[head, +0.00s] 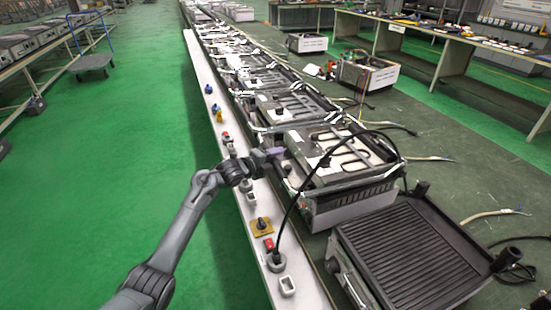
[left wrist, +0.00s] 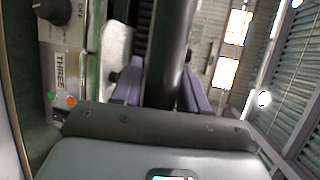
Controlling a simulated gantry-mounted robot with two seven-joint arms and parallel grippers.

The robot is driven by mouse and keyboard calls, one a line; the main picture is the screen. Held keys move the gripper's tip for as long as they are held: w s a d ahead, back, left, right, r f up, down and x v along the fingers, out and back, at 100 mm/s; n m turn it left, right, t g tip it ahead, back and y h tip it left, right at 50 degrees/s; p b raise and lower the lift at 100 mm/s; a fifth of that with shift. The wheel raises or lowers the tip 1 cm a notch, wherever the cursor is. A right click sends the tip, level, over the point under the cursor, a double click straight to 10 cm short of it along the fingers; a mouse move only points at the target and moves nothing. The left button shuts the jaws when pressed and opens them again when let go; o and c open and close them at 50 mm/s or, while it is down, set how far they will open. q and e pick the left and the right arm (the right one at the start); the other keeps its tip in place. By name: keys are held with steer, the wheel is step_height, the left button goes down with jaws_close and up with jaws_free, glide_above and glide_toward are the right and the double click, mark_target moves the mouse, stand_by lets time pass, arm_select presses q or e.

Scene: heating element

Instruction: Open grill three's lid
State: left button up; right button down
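Grill three carries a "THREE" label (left wrist: 60,72) on its front panel in the left wrist view, beside a dark knob (left wrist: 52,10). My left gripper (head: 273,152) is at the front edge of a grill (head: 345,160) with a looped heating element on top in the head view. In the left wrist view its two purple fingers (left wrist: 160,92) stand apart on either side of a thick black bar (left wrist: 168,45), which looks like a handle. Whether they press on it is unclear. The label in the head view is too small to read. My right gripper is out of view.
A ribbed black grill (head: 415,255) stands nearest, at the lower right. A black cable (head: 293,205) arches from a socket over the grill near my gripper. Several more units line the bench behind. The green floor (head: 110,150) at the left is open, with a cart (head: 90,62) farther back.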

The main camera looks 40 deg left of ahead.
arm_select(q)
jaws_close()
steer(key=shift+r, duration=0.1)
